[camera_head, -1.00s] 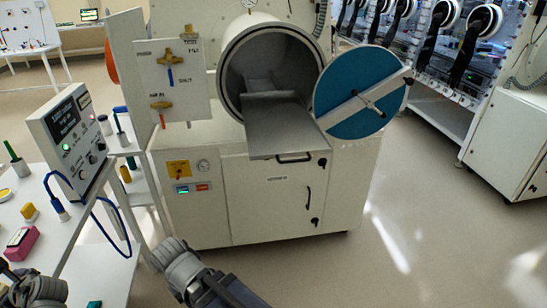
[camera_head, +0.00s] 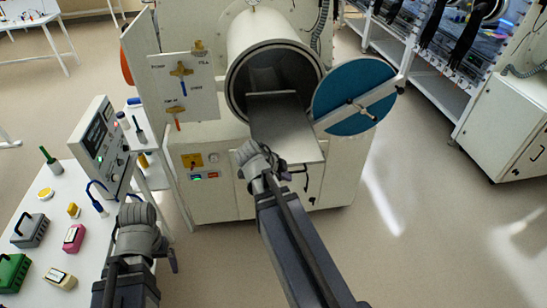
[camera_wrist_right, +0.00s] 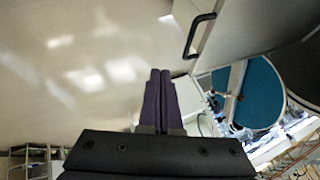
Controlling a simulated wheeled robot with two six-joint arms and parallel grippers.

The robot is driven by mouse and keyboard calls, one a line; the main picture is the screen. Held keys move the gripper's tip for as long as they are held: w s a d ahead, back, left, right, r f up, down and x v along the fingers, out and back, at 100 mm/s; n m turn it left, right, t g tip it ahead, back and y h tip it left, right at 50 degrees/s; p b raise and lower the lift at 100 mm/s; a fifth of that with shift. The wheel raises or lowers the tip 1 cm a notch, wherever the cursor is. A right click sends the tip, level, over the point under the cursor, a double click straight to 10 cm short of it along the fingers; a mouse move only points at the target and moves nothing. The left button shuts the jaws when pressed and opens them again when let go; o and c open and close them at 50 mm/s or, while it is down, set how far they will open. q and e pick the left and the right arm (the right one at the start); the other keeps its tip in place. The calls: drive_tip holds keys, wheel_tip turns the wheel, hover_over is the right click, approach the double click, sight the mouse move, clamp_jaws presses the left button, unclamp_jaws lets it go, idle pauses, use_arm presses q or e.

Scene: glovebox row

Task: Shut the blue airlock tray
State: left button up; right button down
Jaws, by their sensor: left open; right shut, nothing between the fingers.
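The airlock tray (camera_head: 290,125) is a flat grey metal slab, not blue in this view. It sticks out of the round airlock chamber (camera_head: 238,45) and tilts toward me in the picture. The round blue door (camera_head: 350,85) with a pale bar stands swung open to the right. My right gripper (camera_head: 252,150) is at the tray's front left edge in the head view; contact cannot be told. In the right wrist view its fingers (camera_wrist_right: 160,75) are shut and empty, with a black handle (camera_wrist_right: 198,36) beyond them. My left gripper (camera_head: 136,212) is open near the side table.
The side table (camera_head: 75,195) at left holds a control box (camera_head: 100,145), a pink block (camera_head: 74,238) and several other small items. A valve panel (camera_head: 180,85) stands left of the chamber. The floor (camera_head: 430,240) at right is clear.

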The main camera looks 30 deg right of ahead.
sight(302, 171)
use_arm(q)
wheel_tip(302, 171, down, 7)
drive_tip(key=b, duration=0.7)
drive_tip(key=shift+s+d, duration=0.35)
drive_tip(key=shift+s, duration=0.05)
use_arm(e)
drive_tip(key=shift+m, duration=0.4)
drive_tip(key=shift+w+d+f, duration=0.65)
drive_tip(key=shift+d+f, duration=0.45)
drive_tip(key=shift+d, duration=0.5)
drive_tip(key=shift+w+d+f, duration=0.65)
drive_tip(key=shift+d+f, duration=0.5)
drive_tip(key=shift+d, duration=0.5)
drive_tip(key=shift+w+d+f, duration=0.65)
drive_tip(key=shift+d+f, duration=0.45)
drive_tip(key=shift+d, duration=0.5)
use_arm(q)
drive_tip(key=shift+b, duration=0.3)
